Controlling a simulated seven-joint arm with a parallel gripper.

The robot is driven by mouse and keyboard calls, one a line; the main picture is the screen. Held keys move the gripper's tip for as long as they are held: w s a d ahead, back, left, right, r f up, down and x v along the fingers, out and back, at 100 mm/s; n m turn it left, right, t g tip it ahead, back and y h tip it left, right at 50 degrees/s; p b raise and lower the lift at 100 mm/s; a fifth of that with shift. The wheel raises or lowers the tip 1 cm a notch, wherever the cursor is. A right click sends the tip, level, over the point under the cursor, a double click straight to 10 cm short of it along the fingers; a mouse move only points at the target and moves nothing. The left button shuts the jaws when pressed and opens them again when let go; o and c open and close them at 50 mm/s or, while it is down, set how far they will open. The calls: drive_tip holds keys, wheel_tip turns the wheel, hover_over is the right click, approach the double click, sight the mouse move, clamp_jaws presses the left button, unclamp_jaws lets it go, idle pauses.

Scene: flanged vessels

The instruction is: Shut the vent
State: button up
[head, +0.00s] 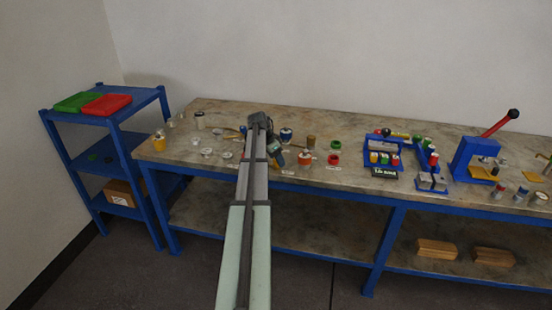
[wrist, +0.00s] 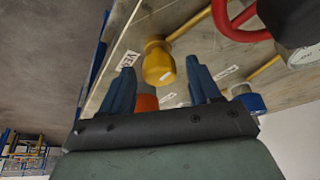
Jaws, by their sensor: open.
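A label whose visible letters read "VEN" (wrist: 128,60) lies on the bench surface in the wrist view. Beside it is a yellow knob-like fitting (wrist: 158,65) on a yellow stem that runs up and right. My gripper (wrist: 160,75) has two blue fingers spread apart, with the yellow fitting in view between and beyond their tips. I cannot tell whether the fingers touch it. In the head view my gripper (head: 276,154) is low over the left part of the bench, and my arm hides what is behind it. I cannot make out the vent there.
The wrist view shows a red handwheel (wrist: 240,33), a blue-topped part (wrist: 252,102) and an orange part (wrist: 146,103) close by. On the bench (head: 350,178) stand an orange vessel (head: 304,158), a blue-capped vessel (head: 286,135) and a blue press (head: 475,155). A blue shelf (head: 140,100) stands left.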

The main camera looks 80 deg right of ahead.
drive_tip(key=shift+c, duration=0.4)
drive_tip(key=c, duration=0.9)
drive_tip(key=shift+c, duration=0.2)
drive_tip(key=n+t+h, duration=0.1)
drive_tip(key=n, duration=0.3)
drive_tip(key=shift+s+a, duration=0.1)
drive_tip(key=shift+a, duration=0.05)
drive_tip(key=n+t, duration=0.2)
drive_tip(key=n, duration=0.3)
drive_tip(key=shift+s, duration=0.15)
drive_tip(key=n+t, duration=0.2)
drive_tip(key=n, duration=0.2)
drive_tip(key=shift+s+n, duration=0.1)
drive_tip(key=shift+n, duration=0.3)
drive_tip(key=shift+n+t+y, duration=0.5)
drive_tip(key=shift+n+t, duration=0.1)
drive_tip(key=shift+n, duration=1.4)
